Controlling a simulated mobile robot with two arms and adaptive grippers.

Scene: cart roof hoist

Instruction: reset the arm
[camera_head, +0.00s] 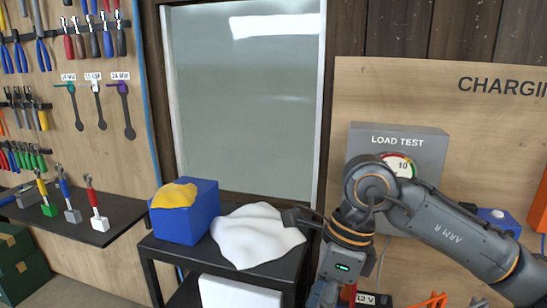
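My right arm, a dark grey arm marked "ARM R" with orange rings, comes in from the right and is bent in front of the grey load test box (398,150). A small green light shows on its lower link. A dark end piece, seemingly part of my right gripper (293,216), juts left over the right side of a white cloth (258,238). Its fingers are not clear, so I cannot tell if it is open or shut, or whether it touches the cloth. My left arm and gripper are not in view.
A blue box (199,214) with a yellow cloth (175,195) on it stands beside the white cloth on a black cart (160,247). A shelf (122,218) with several upright tools is at left. A pegboard (90,150) and a glass panel (245,100) stand behind.

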